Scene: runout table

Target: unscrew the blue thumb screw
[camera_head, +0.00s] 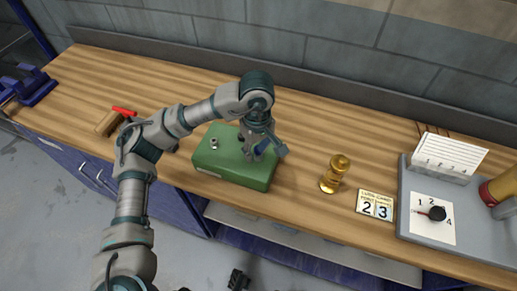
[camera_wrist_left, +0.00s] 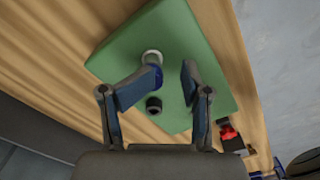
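A green box (camera_head: 232,171) stands on the wooden bench, also seen in the wrist view (camera_wrist_left: 205,50). A silver fitting (camera_head: 214,143) is on its top at the left. In the wrist view, a pale round fitting (camera_wrist_left: 152,57) and a black round knob (camera_wrist_left: 153,106) show on the box top. My left gripper (camera_head: 264,153) is above the right part of the box, pointing down, its fingers (camera_wrist_left: 172,76) apart with a gap between them. My right gripper is not in view.
A grey tray (camera_head: 455,249) with a dial (camera_head: 437,213) is at the far right. A red-and-wood tool (camera_head: 108,123) lies left. A wall closes the back.

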